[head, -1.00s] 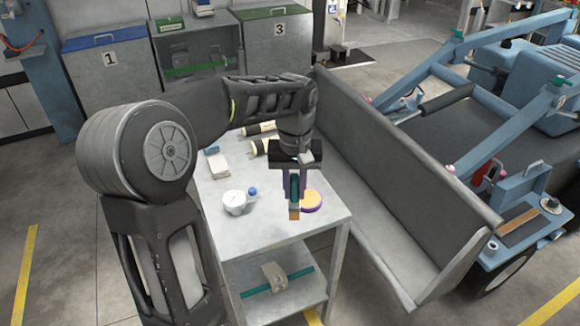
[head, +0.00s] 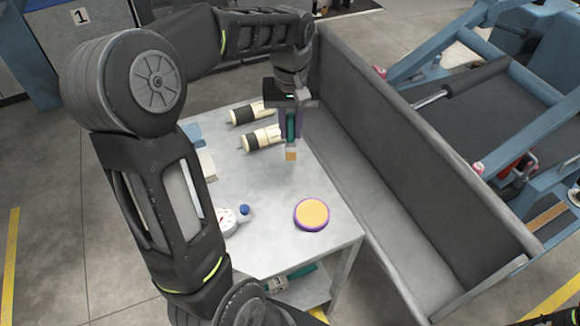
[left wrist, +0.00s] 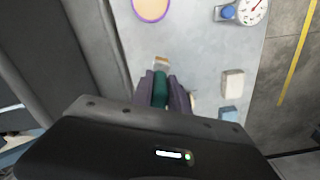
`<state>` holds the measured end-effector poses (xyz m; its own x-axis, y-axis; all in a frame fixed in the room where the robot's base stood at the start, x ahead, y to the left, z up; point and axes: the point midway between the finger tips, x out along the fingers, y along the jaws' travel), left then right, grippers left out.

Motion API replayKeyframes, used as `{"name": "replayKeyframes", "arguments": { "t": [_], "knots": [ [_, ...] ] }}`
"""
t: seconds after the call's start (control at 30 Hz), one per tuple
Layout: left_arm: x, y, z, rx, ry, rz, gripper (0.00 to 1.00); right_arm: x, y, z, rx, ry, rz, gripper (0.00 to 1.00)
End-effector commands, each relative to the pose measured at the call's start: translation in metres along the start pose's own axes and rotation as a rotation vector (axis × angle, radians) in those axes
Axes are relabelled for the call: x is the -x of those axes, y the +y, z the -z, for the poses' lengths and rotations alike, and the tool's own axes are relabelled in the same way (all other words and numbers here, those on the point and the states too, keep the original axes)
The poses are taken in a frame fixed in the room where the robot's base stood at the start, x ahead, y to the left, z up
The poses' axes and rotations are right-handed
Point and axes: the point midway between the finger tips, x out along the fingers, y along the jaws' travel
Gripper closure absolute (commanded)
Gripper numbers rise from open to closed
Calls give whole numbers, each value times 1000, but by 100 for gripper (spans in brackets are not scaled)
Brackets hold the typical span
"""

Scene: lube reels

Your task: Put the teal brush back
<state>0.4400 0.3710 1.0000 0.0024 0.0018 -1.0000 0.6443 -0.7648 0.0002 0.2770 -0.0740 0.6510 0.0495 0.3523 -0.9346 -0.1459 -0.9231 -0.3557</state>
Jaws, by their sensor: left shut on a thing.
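The teal brush (head: 291,126) has a teal handle and a pale tan head that points down. My left gripper (head: 290,120) is shut on its handle, with a purple finger on each side. The brush hangs upright over the grey table (head: 275,185), in front of the cream cylinders; I cannot tell its exact height. In the left wrist view the teal handle (left wrist: 160,90) sits between the purple fingers, and the tan head (left wrist: 161,63) shows beyond them. My right gripper is not in view.
An orange-topped purple disc (head: 312,214) lies near the table's front right. A dial gauge (head: 228,220) with a blue knob is at left. Two cream-and-black cylinders (head: 262,138) lie at the back. A grey bench-like panel (head: 375,150) rises along the right side.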

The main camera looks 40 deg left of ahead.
Motion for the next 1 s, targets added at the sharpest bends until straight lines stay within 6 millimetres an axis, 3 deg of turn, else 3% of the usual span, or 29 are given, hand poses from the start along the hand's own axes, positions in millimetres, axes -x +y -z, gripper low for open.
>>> {"name": "replayKeyframes", "arguments": {
  "t": [0.27,0.67,1.0],
  "knots": [
    [-3,0,0,0,-1,1,100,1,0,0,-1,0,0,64],
    [-60,0,0,0,-2,1,100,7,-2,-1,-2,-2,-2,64],
    [-64,0,0,0,0,1,100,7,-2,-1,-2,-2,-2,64]
  ]
}}
